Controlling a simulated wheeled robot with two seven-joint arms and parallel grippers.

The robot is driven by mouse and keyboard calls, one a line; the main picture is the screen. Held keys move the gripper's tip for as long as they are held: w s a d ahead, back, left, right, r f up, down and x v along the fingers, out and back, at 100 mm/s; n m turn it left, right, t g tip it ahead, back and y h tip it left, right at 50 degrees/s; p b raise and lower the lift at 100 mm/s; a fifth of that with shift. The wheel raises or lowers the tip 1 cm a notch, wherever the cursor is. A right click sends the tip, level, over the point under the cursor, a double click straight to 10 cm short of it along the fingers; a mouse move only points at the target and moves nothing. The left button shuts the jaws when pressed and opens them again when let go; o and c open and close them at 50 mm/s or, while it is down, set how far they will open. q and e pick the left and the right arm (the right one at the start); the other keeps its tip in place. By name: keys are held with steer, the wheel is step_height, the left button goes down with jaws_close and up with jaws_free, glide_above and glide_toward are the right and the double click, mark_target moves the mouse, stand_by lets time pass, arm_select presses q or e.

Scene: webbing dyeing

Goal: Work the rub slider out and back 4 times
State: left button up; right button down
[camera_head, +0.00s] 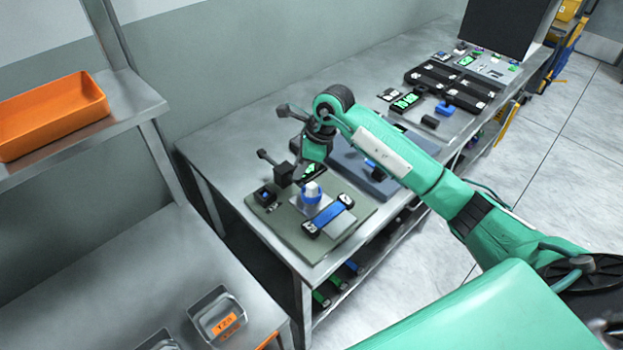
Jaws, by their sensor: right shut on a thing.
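The rub slider (311,195), a small white and blue piece, stands on a light plate on a grey-green board (350,245) at the near left end of the long bench. My right gripper (307,178) comes down onto it from above and behind. It is shut on what looks like the top of the slider; the fingertips are small and partly hidden by the hand. A blue strip (334,213) with black end clamps lies just in front of the slider, on the same board. My left gripper is not in view.
A small black block (265,195) stands on the board's left side. A blue-grey board (362,168) lies behind my right forearm. Black trays (435,80) and other devices fill the far bench. An orange bin (50,115) sits on a shelf at left. Bare bench shows at the back left.

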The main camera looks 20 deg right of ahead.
steer(key=shift+w+a+f+b, duration=0.1)
steer(key=shift+w+a+b, duration=0.05)
steer(key=shift+w, duration=0.25)
steer(key=shift+w+a+b, duration=0.1)
steer(key=shift+w+b, duration=0.05)
steer(key=shift+w, duration=0.25)
steer(key=shift+r, duration=0.2)
steer(key=c, duration=1.6)
jaws_free()
steer(key=o, duration=0.4)
steer(key=shift+w+a+f, duration=0.1)
steer(key=shift+w, duration=0.1)
